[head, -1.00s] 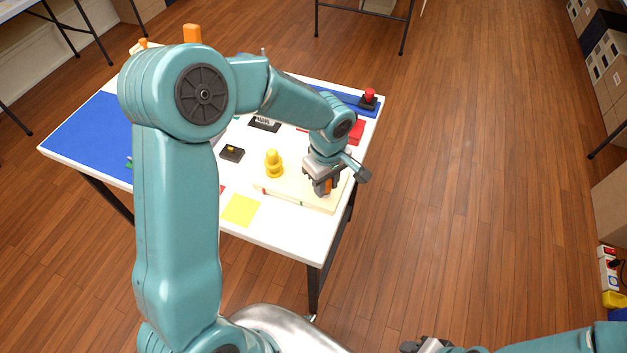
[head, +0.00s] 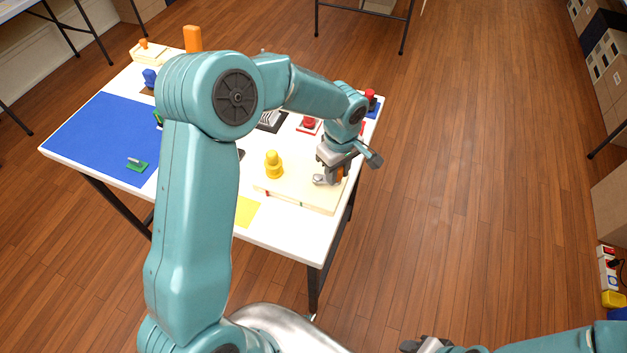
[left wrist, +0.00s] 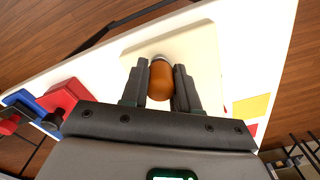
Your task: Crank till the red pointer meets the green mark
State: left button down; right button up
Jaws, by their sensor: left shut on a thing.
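My left gripper (head: 336,176) is shut on the orange crank handle (left wrist: 161,82), which sits between both fingers in the left wrist view. A grey metal crank part (head: 322,180) shows beside the fingers in the head view. The crank is on a cream box (head: 298,195) near the table's right front corner; this box also shows in the left wrist view (left wrist: 200,52). I cannot clearly make out the red pointer or the green mark. My right gripper (head: 426,345) is partly in view at the bottom edge, away from the table; its jaws are unclear.
A yellow knobbed piece (head: 273,166) stands at the box's left. A red button (head: 309,124) and another red-topped device (head: 370,97) lie behind the gripper. A blue mat (head: 95,135) covers the table's left. A yellow sheet (head: 246,212) lies at the front edge.

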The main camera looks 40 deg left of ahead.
pick_arm(q)
jog(key=shift+w+a+r, duration=0.1)
jog(key=shift+w+a, duration=0.35)
jog(key=shift+w, duration=0.1)
jog(key=shift+w+a+p, duration=0.3)
jog(key=shift+w+a, duration=0.1)
jog(key=shift+a, duration=0.1)
jog(key=shift+w+a, duration=0.2)
jog(key=shift+a, duration=1.1)
